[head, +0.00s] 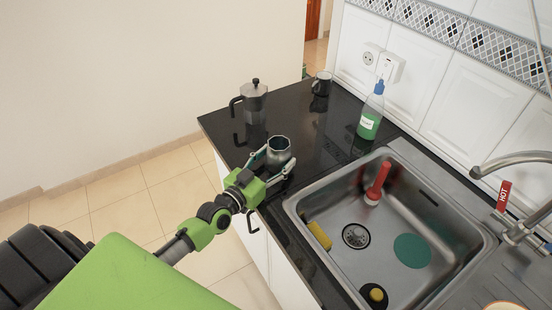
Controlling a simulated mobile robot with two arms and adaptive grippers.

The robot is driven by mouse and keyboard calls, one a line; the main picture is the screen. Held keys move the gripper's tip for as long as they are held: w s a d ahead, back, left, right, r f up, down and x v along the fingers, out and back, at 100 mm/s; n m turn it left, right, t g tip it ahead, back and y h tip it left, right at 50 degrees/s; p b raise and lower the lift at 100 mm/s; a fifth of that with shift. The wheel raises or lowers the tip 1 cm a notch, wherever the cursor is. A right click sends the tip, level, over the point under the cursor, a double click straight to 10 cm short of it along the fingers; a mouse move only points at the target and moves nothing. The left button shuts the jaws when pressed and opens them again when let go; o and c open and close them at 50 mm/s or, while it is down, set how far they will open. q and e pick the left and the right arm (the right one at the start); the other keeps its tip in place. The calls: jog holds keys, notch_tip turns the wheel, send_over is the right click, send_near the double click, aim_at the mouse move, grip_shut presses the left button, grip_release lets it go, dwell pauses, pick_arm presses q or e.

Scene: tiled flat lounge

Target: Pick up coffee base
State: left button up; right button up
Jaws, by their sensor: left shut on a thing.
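The coffee base (279,150), a grey metal, open-topped pot bottom, is upright at the front of the black counter, left of the sink. My left gripper (272,163) reaches in from the lower left and is shut on it, with a finger on either side. The lower part of the base is partly hidden by the gripper; I cannot tell whether it touches the counter. My right gripper is not in view.
A moka pot (254,101) with a black handle stands behind on the counter (318,157). A dark mug (322,83) and a green soap bottle (370,116) stand farther back. The steel sink (335,275) holds a red plunger-like tool (378,184) and sponges.

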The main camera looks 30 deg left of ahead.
pick_arm(q)
jog(key=shift+r, duration=0.9)
jog(key=s+d+r, duration=0.7)
jog(key=s+r, duration=0.4)
jog(key=shift+s+d, duration=0.2)
jog(key=shift+d, duration=0.2)
